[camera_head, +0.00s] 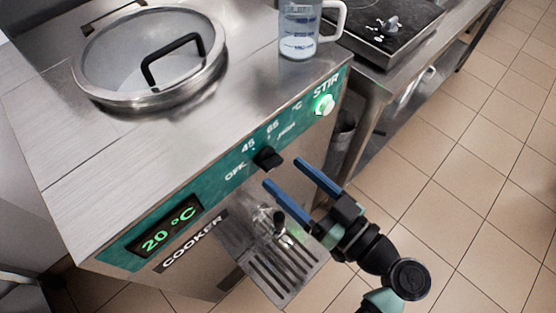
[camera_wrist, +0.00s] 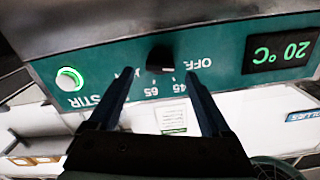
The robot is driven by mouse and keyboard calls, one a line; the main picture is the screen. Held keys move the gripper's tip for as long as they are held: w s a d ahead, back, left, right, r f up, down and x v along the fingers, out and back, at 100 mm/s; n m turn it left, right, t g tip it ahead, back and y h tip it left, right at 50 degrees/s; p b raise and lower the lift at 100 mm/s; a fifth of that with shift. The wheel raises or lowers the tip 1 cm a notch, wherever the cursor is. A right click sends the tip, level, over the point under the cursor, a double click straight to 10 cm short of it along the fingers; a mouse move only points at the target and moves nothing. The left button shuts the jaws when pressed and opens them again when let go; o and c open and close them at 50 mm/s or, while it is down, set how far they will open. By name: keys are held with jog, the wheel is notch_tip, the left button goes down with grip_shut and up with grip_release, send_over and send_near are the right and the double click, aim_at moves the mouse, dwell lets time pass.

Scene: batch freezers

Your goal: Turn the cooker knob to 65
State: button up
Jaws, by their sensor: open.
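The black cooker knob (camera_head: 267,158) sits on the green panel of the COOKER, among the marks OFF, 45 and 65. In the wrist view the knob (camera_wrist: 160,60) is upside down, with a small light mark on its lower right edge; I cannot tell exactly which setting it points to. My gripper (camera_head: 284,172) has blue fingers, is open and empty, and is just in front of the knob. In the wrist view the two fingers (camera_wrist: 158,76) lie either side of the knob, apart from it.
The cooker display (camera_head: 168,230) reads 20 °C. A lit green STIR button (camera_head: 323,104) is at the panel's other end. A lidded pot opening (camera_head: 150,55) and a measuring jug (camera_head: 299,28) are on top. A drip tray (camera_head: 283,268) juts out below the knob.

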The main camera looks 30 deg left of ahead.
aim_at(276, 166)
jog(key=shift+x, duration=1.8)
grip_shut()
